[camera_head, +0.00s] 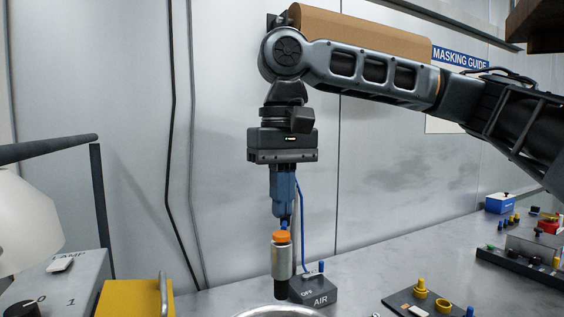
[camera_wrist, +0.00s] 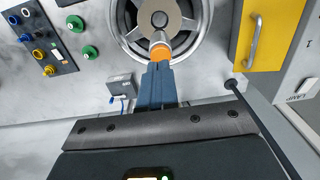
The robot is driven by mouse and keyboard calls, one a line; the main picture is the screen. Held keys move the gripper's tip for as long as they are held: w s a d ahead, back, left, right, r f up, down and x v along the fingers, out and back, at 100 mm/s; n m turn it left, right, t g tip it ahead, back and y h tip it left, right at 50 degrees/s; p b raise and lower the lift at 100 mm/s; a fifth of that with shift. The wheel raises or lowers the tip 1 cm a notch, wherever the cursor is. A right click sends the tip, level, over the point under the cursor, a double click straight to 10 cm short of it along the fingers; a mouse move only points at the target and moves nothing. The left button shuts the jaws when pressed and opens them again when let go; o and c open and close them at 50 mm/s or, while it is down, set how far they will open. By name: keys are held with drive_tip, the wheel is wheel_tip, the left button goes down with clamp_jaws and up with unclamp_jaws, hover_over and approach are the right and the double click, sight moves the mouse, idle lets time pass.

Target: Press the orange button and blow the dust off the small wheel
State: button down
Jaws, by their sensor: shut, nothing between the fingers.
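The orange button (camera_head: 281,237) is the cap of an upright silver air nozzle (camera_head: 282,260). In the wrist view the button (camera_wrist: 160,53) lies just beyond my fingertips. My gripper (camera_head: 284,218) points straight down, shut and empty, with its blue fingers directly above the button; I cannot tell whether they touch it. A silver spoked wheel (camera_wrist: 118,22) with a brownish disc (camera_wrist: 178,20) at its middle lies below the nozzle. In the head view only the top of its rim (camera_head: 280,312) shows at the bottom edge. Whether the brown disc is dust is unclear.
A grey AIR box (camera_head: 320,291) with a blue hose stands behind the nozzle. A yellow block with a handle (camera_head: 135,299) and a LAMP box (camera_head: 62,280) are at left. A dark tray with coloured knobs (camera_head: 425,304) is at right. A metal wall is behind.

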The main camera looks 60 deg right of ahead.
sight(281, 236)
drive_tip(key=shift+f, duration=1.2)
